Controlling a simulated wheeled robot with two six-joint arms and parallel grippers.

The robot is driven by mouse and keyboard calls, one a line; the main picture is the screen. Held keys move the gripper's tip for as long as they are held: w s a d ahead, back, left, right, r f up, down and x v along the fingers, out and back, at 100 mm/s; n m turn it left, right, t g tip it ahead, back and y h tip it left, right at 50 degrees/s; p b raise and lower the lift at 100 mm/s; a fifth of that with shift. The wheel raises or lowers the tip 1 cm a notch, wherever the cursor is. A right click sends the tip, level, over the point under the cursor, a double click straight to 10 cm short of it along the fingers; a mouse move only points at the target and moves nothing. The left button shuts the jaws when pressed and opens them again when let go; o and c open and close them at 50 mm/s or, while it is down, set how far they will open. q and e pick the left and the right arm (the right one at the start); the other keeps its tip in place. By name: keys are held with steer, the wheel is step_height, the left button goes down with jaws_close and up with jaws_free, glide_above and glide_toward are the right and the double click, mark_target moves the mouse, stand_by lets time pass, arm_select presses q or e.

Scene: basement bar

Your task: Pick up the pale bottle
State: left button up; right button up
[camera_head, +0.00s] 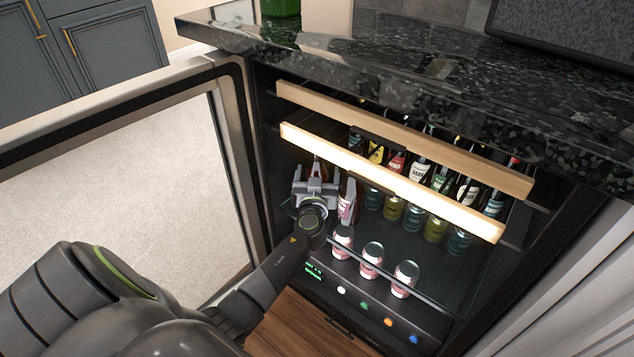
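My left gripper (316,184) reaches inside the open drinks fridge, at the left end of the lower shelf. Its fingers stand apart, with a reddish-brown bottle (319,167) just beyond or between them; whether they touch it is hidden. A dark bottle with a pale pink label (347,210) stands upright close to the gripper's right side. I cannot tell for sure which bottle is the pale one. My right gripper is not in view.
Two wooden shelf fronts (400,138) cross above the gripper. Cans (372,258) stand at the front, with several more cans (436,229) behind. Bottles (420,171) lie on the racks. The glass door (130,190) is open at left; a stone counter (400,65) is overhead.

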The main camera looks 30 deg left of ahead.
arm_select(q)
steer(key=shift+c, duration=0.2)
steer(key=c, duration=1.2)
steer(key=shift+c, duration=0.9)
steer(key=shift+r, duration=0.15)
